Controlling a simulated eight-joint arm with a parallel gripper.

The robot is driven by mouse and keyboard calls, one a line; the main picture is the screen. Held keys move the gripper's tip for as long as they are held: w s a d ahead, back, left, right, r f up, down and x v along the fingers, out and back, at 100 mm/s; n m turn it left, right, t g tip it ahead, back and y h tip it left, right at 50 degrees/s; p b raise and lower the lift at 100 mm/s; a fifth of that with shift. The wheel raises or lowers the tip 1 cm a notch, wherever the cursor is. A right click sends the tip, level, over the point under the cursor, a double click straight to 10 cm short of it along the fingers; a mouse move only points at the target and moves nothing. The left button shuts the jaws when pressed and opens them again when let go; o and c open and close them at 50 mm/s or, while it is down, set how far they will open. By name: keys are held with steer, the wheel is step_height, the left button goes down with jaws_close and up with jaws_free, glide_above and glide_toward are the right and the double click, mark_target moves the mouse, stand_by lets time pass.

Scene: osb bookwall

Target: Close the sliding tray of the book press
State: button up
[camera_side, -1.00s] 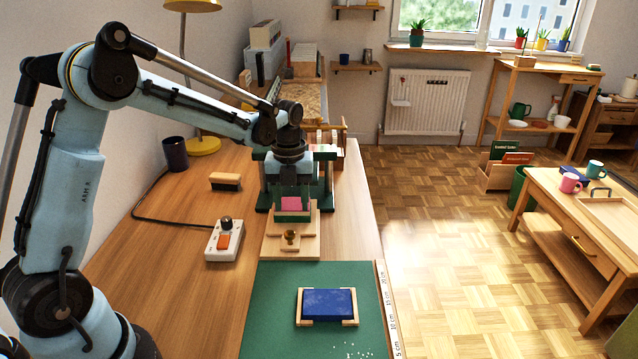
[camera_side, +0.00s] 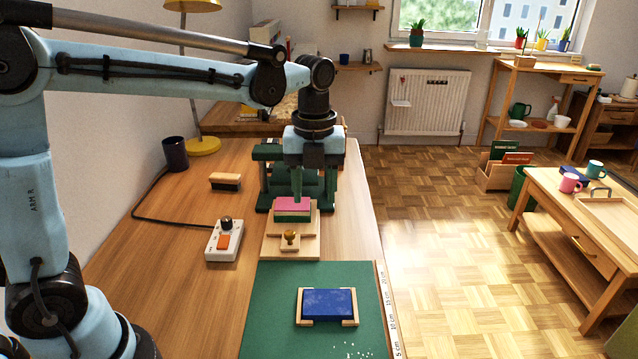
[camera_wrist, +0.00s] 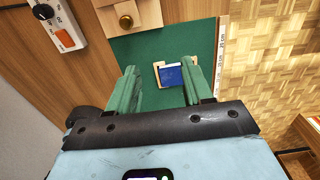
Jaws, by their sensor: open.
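The book press (camera_side: 264,180) is a dark green frame on the wooden table, partly hidden behind my gripper. Its light wooden sliding tray (camera_side: 312,220) sticks out of the press towards the camera. A pink and green block (camera_side: 292,207) lies on the tray, and a brass knob (camera_side: 290,238) stands at its front. My gripper (camera_side: 312,193) is open, its green fingers pointing down in front of the press frame, above and beside the block. In the wrist view my gripper (camera_wrist: 158,92) has nothing between its fingers; the knob (camera_wrist: 126,20) shows at the top edge.
A green mat (camera_side: 270,300) with a blue pad (camera_side: 328,303) in a wooden holder lies in front of the tray. A white control box (camera_side: 224,240) and a brush (camera_side: 225,181) are to the left. The table's right edge runs close beside the press.

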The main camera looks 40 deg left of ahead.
steer(key=s+d+f, duration=0.1)
steer(key=s+d, duration=0.1)
steer(key=d, duration=0.4)
steer(key=s+d+f, duration=0.2)
steer(key=d, duration=0.4)
steer(key=shift+s+d+f, duration=0.2)
steer(key=shift+s+d, duration=0.1)
steer(key=shift+s, duration=0.05)
steer(key=shift+c, duration=0.4)
